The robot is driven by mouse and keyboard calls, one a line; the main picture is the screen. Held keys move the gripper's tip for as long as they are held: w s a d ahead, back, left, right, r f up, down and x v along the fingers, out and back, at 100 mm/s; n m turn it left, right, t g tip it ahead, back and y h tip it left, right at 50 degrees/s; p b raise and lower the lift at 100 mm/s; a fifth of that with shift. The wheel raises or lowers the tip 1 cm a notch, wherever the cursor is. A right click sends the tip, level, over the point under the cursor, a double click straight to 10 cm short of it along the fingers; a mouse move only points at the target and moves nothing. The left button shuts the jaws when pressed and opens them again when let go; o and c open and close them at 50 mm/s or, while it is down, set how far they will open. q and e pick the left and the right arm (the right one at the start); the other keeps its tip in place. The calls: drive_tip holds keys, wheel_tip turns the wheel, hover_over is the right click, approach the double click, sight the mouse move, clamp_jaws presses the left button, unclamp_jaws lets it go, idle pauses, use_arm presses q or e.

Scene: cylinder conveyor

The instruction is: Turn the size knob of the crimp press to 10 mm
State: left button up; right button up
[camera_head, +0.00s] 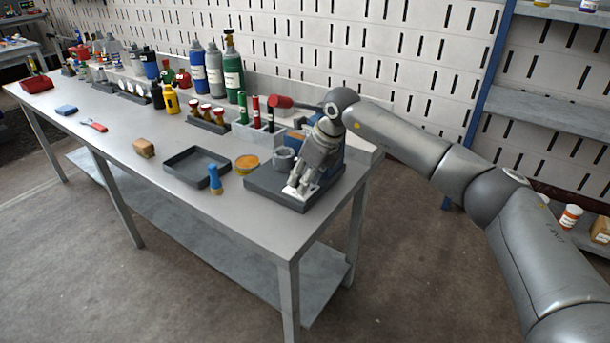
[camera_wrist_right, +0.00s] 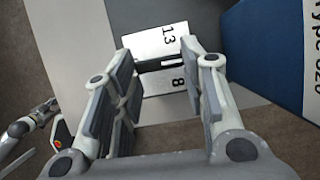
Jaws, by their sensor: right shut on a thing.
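The crimp press (camera_head: 265,188) stands at the right end of the workbench, with a dark base, a blue body and a red-ended lever (camera_head: 283,102). My right gripper (camera_head: 297,187) reaches down over the front of its base and hides the size knob in the head view. In the right wrist view, a white dial plate (camera_wrist_right: 152,45) carries the numbers 13 and 8. The dark size knob (camera_wrist_right: 160,65) lies between them and between the fingers of my right gripper (camera_wrist_right: 161,56), which is shut on it. The pointer's exact setting cannot be read. My left gripper is not identifiable in either view.
Left of the press are a yellow round tin (camera_head: 247,162), a blue-handled tool (camera_head: 215,178), a dark tray (camera_head: 185,177) and a brown block (camera_head: 144,148). Gas bottles (camera_head: 214,72) stand along the back. The bench's front edge (camera_head: 225,228) is clear.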

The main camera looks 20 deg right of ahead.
idle(0.3)
drive_tip(key=o, duration=1)
drive_tip(key=shift+s+d+r, duration=0.1)
drive_tip(key=shift+d+r, duration=0.1)
drive_tip(key=shift+r, duration=0.35)
drive_tip(key=s+d, duration=0.2)
drive_tip(key=s, duration=0.1)
drive_tip(key=s+d, duration=0.5)
drive_tip(key=s, duration=0.1)
drive_tip(key=shift+s+d, duration=0.2)
drive_tip(key=shift+s, duration=0.15)
